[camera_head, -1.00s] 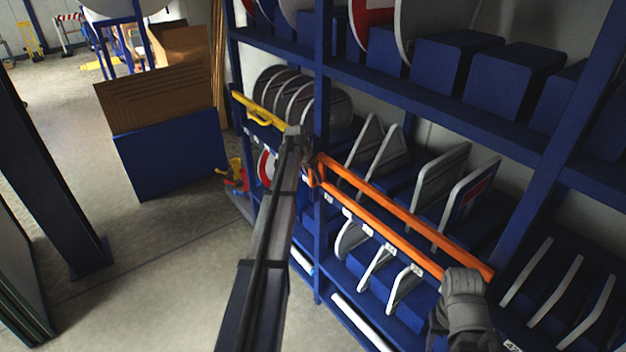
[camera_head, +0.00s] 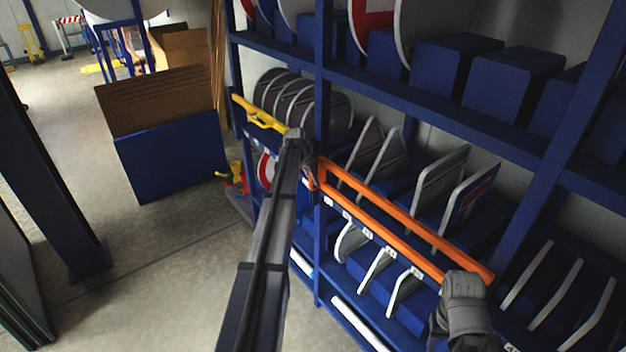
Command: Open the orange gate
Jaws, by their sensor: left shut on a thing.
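The orange gate (camera_head: 400,222) is a long narrow frame of two bars. It runs along the front of a blue shelf, from the upright at left down to the lower right. My left gripper (camera_head: 311,176) is at the gate's left end, shut on the gate there; its fingers are small and partly hidden by my arm. Signs stand in slots behind the gate.
A yellow gate (camera_head: 262,118) closes the bay to the left. A blue upright (camera_head: 322,100) stands between the two bays, close to my left gripper. A blue bin (camera_head: 170,160) with cardboard is at left. The floor (camera_head: 130,270) in front of the shelves is mostly clear.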

